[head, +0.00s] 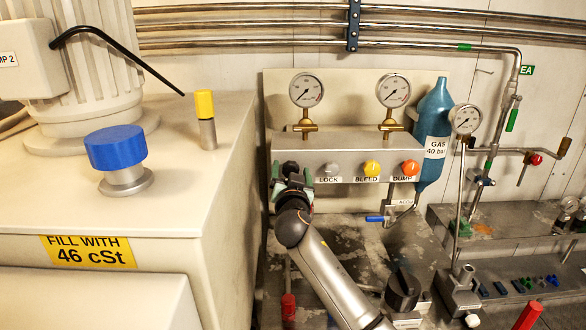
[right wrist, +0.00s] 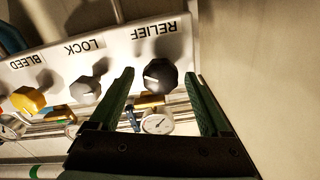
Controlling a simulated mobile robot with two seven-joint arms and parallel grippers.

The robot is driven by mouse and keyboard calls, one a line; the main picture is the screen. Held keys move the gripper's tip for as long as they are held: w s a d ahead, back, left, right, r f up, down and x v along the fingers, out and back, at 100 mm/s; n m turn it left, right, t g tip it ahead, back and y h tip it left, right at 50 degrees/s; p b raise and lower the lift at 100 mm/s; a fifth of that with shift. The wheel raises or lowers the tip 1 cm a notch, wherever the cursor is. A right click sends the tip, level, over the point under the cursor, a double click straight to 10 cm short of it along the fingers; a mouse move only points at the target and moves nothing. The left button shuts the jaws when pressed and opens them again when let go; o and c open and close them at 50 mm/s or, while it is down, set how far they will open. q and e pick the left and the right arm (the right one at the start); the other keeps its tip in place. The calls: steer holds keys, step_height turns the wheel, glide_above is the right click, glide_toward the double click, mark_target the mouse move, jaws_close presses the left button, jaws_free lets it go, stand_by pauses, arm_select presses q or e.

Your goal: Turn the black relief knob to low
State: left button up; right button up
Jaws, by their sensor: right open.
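The black relief knob (head: 290,168) is at the left end of the grey manifold block (head: 345,150), partly hidden by my right gripper. In the right wrist view the black knob (right wrist: 160,75) stands under the upside-down word RELIEF, with a small pale mark on its left side. My right gripper (head: 292,180) is open in front of the knob. In the right wrist view its two green fingers flank the knob, with a gap on each side and no clear contact. I cannot read a low mark. My left gripper is not in view.
The grey LOCK (head: 331,170), yellow BLEED (head: 372,168) and orange DUMP (head: 410,168) knobs sit to the right on the same block. Gauges (head: 306,90) stand above. A cream tank (head: 200,190) with a blue cap (head: 116,148) is close on the left.

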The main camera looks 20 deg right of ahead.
steer(key=shift+c, duration=0.2)
jaws_close()
stand_by(0.6)
